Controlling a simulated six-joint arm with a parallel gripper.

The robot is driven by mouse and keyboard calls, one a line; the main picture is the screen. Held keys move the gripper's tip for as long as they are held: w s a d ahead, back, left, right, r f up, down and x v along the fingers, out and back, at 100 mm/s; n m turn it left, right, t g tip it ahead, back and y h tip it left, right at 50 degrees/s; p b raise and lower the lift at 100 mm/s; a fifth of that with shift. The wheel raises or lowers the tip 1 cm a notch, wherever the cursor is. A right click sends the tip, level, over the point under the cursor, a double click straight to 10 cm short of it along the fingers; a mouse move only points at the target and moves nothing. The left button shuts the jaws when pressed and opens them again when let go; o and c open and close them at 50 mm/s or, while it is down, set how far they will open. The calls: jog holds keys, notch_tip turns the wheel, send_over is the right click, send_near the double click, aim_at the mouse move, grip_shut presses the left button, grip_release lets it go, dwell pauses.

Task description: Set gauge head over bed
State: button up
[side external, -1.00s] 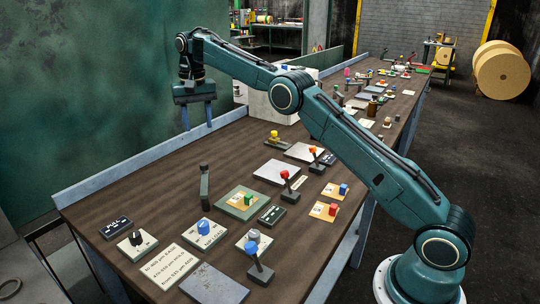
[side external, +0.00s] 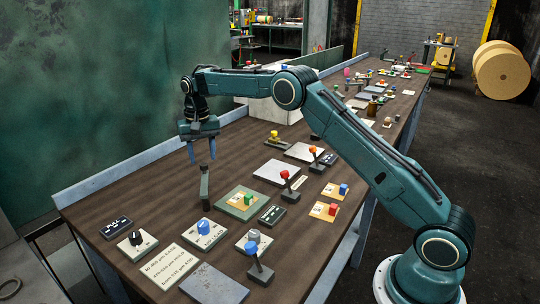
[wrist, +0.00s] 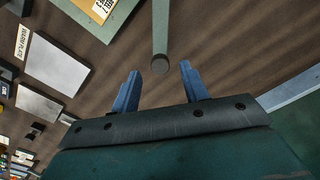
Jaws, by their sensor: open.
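A slim grey-green post (side external: 204,188) with a dark rounded top stands on the bench; I take it to be the gauge head's lever, though no label shows. In the wrist view the post (wrist: 160,25) runs down from the top edge, its dark round end (wrist: 160,64) just ahead of the gap between my fingers. My gripper (side external: 202,152) is open and empty, blue fingers pointing down just above the post's top. In the wrist view my gripper (wrist: 158,76) straddles the line of the post without touching it. I cannot tell which plate is the bed.
Right of the post is a green board (side external: 226,204) with a yellow plate and green knob. A blue knob panel (side external: 205,234), a red-knobbed lever (side external: 289,187) and pale plates (side external: 276,172) stand nearby. A raised blue-grey rail (side external: 130,172) edges the bench; the wood left of the post is clear.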

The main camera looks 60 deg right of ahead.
jog(key=shift+f, duration=1.2)
grip_shut()
